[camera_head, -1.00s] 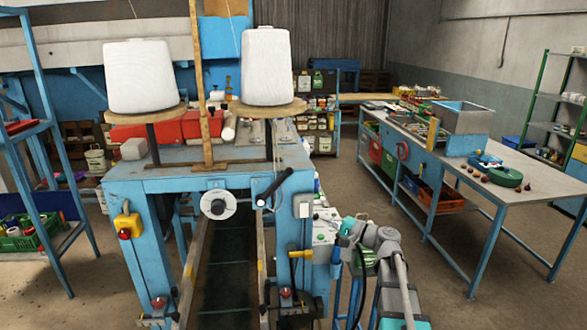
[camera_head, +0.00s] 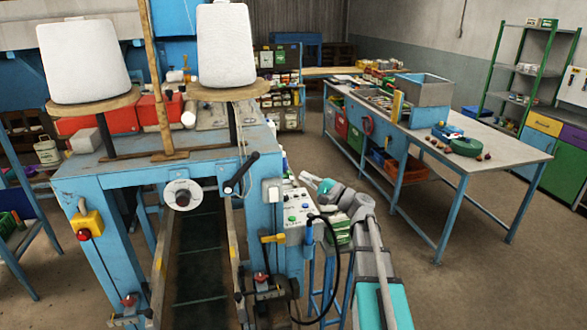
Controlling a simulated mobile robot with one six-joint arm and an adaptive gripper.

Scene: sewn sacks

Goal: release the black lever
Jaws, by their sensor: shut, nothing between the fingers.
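The black lever (camera_head: 241,172) is on the front of the blue sewing-line frame (camera_head: 120,183), right of a round white dial (camera_head: 183,195). It slants up to the right from its pivot, and its whole length shows. My arm rises from the lower right of the picture. My gripper (camera_head: 308,180) is at its far end, right of the lever and apart from it in the picture, in front of the white control box. It is shut and holds nothing. Its fingers are very small here.
A black cable (camera_head: 334,255) hangs beside my arm. Two white thread cones stand on the frame. A grey workbench (camera_head: 470,158) is at the right, with clear floor before it.

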